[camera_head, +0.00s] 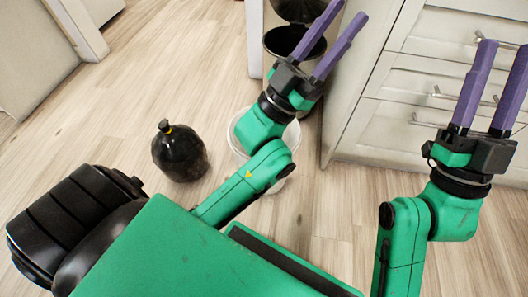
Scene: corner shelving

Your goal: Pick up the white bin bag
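A white round object (236,125) stands on the floor near the middle of the head view. My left arm hides much of it, so I cannot tell whether it is the white bin bag or an open container. My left gripper (346,12) is above and to the right of it, fingers apart and empty. My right gripper (506,46) is in front of the drawers at the right, fingers apart and empty. Neither gripper touches the white object as far as I can see.
A black, knotted, bag-like object (180,154) stands on the floor left of the white object. A dark bin (282,40) with a raised lid stands behind my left gripper. White drawers (420,80) fill the right side. Wooden floor (160,70) is clear at left.

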